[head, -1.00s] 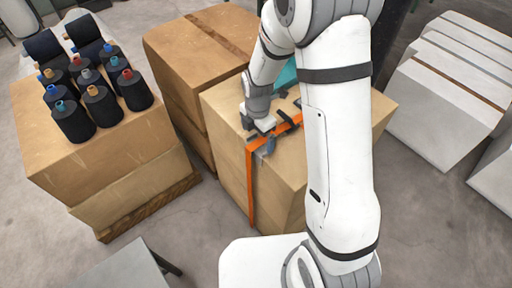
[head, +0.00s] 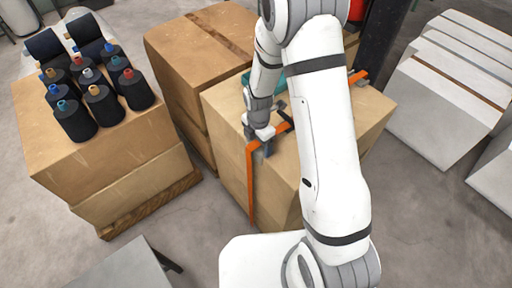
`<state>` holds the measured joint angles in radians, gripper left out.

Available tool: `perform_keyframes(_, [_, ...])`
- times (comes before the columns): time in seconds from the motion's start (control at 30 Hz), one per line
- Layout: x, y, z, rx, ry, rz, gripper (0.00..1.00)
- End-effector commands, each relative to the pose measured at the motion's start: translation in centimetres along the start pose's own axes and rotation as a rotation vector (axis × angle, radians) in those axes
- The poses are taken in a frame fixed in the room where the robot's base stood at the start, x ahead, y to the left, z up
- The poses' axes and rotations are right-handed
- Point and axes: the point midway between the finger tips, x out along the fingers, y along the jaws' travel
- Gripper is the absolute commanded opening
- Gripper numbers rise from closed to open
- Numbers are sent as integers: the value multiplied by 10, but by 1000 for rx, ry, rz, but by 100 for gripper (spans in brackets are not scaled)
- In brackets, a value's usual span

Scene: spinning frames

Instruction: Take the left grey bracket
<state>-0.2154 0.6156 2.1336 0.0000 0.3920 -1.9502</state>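A grey bracket (head: 267,149) shows in small part at the near left edge of the front cardboard box, by an orange strap (head: 250,180). My gripper (head: 262,138) is right over it, at the bend of the strap. The fingers are small and partly hidden by the arm, so I cannot tell whether they are open, shut or touching the bracket. A dark piece (head: 286,118) lies beside the gripper on the box top. Other brackets are not clearly visible; my arm covers part of the box.
The front box (head: 228,140) stands beside a taller box stack (head: 195,45). Dark yarn cones (head: 103,105) stand on a box at left. A teal object (head: 279,88) lies behind my gripper. White slabs (head: 455,80) stand at right. Grey floor is clear between them.

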Motion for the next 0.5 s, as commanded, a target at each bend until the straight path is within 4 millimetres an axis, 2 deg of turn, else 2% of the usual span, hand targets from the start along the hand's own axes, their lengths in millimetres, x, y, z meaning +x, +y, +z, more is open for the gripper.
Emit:
perform_keyframes(0.03, [0, 0, 0, 0, 0, 0, 76])
perform_keyframes(0.27, [0, 0, 0, 1, 0, 0, 58])
perform_keyframes(0.5, [-2, 0, 1, 1, 0, 1, 58])
